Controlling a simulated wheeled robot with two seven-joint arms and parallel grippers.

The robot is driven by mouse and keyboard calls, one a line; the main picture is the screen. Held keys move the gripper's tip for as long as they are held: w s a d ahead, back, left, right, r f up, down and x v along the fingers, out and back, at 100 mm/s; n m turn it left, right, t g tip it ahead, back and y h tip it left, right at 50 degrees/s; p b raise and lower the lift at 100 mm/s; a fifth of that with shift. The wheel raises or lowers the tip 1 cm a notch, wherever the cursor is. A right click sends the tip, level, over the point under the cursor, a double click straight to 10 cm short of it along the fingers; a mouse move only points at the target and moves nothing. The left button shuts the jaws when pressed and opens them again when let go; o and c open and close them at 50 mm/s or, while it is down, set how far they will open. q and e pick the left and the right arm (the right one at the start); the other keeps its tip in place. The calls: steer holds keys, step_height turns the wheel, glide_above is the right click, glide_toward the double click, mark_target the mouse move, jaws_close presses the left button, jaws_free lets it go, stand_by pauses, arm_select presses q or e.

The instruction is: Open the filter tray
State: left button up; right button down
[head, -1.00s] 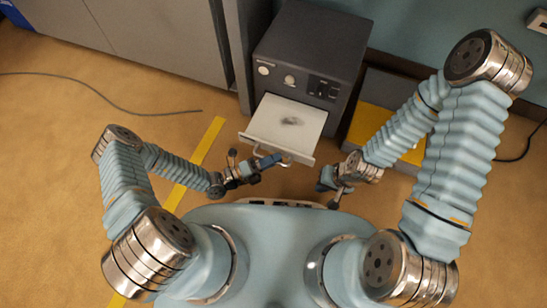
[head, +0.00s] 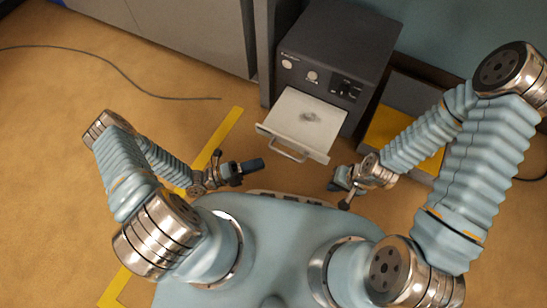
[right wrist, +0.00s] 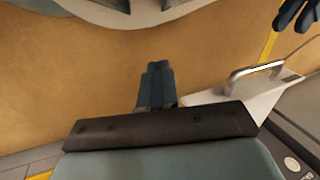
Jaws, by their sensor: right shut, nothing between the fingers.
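The filter tray (head: 285,122) is a white drawer with a dark grey smudge on its flat top. It stands pulled out from the low front of the dark grey machine (head: 338,45). Its metal bar handle (head: 288,152) faces me and also shows in the right wrist view (right wrist: 256,70). My left gripper (head: 253,166) is left of the handle, apart from it, and looks open and empty. Its dark fingers also show in the right wrist view (right wrist: 297,15). My right gripper (head: 338,180) is shut and empty, right of the tray's front and apart from it.
A grey box with a yellow top (head: 392,130) stands right of the machine. Grey cabinets (head: 200,35) stand behind on the left. A thin cable (head: 120,75) and a yellow stripe (head: 221,135) lie on the brown floor, which is otherwise clear at the left.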

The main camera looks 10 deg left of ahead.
arm_select(q)
steer(key=shift+v, duration=1.5)
